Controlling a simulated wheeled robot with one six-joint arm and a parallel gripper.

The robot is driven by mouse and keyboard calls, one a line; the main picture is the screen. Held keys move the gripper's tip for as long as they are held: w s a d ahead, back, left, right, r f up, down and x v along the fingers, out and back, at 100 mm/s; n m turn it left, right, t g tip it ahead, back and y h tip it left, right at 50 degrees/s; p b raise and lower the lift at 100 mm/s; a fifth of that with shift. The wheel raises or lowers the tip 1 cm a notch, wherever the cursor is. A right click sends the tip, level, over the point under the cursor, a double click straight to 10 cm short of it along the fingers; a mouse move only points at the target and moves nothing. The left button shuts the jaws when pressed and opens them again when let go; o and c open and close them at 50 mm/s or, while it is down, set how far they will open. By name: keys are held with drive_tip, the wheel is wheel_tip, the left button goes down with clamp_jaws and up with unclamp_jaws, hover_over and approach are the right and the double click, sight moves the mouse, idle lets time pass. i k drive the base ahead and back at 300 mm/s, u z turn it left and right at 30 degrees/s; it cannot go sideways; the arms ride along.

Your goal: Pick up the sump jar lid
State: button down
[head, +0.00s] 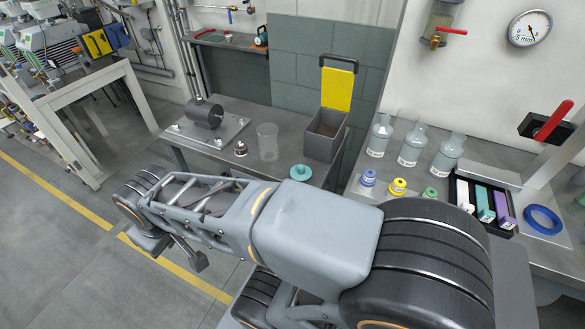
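A clear open-topped jar (267,142) stands upright on the grey bench in the middle. A teal round piece with a wide flange and a raised centre (300,172) lies on the bench to the right of the jar, near the front edge; it looks like the sump jar lid, but I cannot be sure. A small dark and metallic fitting (240,149) sits left of the jar. My arm crosses the foreground in front of the bench. I cannot make out my gripper's fingers.
A grey bin with a raised yellow lid (338,90) stands behind the teal piece. A dark cylinder (205,113) rests on a metal plate at left. The right bench holds bottles (412,148), small coloured spools (397,187), a black tray of boxes (461,192) and a blue ring (543,219).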

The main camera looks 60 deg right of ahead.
sight(299, 173)
drive_tip(key=z, duration=2.15)
